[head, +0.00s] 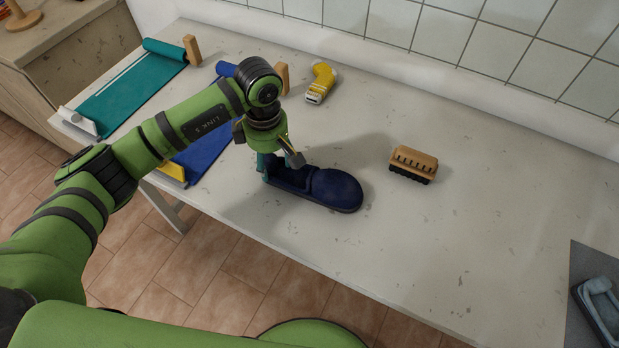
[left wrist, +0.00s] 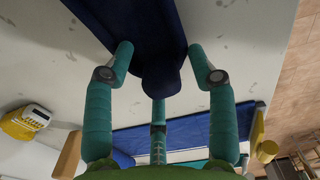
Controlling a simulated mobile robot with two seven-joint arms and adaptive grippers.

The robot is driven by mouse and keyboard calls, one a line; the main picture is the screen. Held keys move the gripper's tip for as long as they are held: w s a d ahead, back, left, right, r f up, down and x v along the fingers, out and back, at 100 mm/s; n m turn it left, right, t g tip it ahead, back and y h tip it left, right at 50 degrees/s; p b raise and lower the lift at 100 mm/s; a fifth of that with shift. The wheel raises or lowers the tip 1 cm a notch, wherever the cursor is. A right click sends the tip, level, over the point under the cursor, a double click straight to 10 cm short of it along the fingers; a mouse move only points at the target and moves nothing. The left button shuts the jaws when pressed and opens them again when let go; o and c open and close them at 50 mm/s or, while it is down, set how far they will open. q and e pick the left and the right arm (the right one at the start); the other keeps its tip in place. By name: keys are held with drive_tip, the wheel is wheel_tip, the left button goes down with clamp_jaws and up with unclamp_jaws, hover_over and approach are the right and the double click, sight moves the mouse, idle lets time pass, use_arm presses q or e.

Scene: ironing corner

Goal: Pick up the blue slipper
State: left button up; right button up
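The dark blue slipper (head: 334,188) lies on the table with its rounded toe to the right and its open heel end to the left. My left gripper (head: 279,163) points down at the heel end and hides part of it. In the left wrist view, the slipper (left wrist: 157,78) enters from the top, and its end lies between the teal fingers of my left gripper (left wrist: 160,56). The fingers are spread, with gaps on both sides of the slipper. My right gripper is not in view.
A teal strip (head: 130,90) and a blue strip (head: 205,135) lie left. A grey mat (head: 577,265) is at the far right. The table's front edge is close.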

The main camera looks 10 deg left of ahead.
use_arm(q)
clamp_jaws()
